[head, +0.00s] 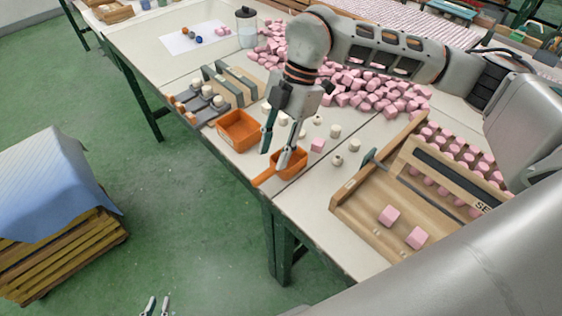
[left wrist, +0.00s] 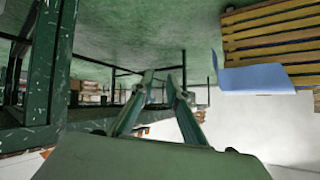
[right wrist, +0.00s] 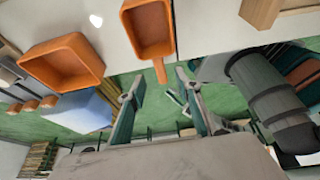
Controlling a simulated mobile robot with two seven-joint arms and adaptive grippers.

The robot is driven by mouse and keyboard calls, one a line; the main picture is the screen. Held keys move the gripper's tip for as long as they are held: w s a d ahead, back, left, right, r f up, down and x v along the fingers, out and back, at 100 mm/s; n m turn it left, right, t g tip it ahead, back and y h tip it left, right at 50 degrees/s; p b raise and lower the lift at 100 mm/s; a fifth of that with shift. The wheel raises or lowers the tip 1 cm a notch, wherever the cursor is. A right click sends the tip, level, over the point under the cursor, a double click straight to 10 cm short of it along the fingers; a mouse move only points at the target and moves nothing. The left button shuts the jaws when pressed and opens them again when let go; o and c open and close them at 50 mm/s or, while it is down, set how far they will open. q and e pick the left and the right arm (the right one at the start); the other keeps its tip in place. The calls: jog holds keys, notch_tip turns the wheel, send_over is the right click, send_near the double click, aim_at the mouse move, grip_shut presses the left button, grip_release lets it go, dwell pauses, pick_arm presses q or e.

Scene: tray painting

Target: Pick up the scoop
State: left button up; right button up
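The orange scoop (head: 297,160) lies at the table's near edge in the head view, its handle (head: 263,180) pointing out over the edge. It also shows in the right wrist view (right wrist: 150,28), the handle hanging down toward the fingertips. My right gripper (head: 275,158) is open above the scoop. In the right wrist view its fingertips (right wrist: 159,76) appear on either side of the handle's end, with no visible contact. My left gripper (head: 157,306) is open and empty, low over the floor at the bottom of the head view; its fingers also show in the left wrist view (left wrist: 160,77).
An orange square bin (head: 237,146) stands left of the scoop. White pieces and a pink cube (head: 317,145) lie around it. A wooden tray (head: 347,200) is at the right, a pink cube pile (head: 370,95) behind. A cloth-covered pallet (head: 60,260) stands on the floor.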

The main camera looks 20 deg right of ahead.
aim_at(267, 172)
jog(key=shift+x, duration=1.2)
jog(key=b+x, duration=0.1)
jog(key=x, duration=0.3)
jog(key=shift+a+f, duration=0.2)
jog(key=shift+f, duration=0.1)
grip_shut()
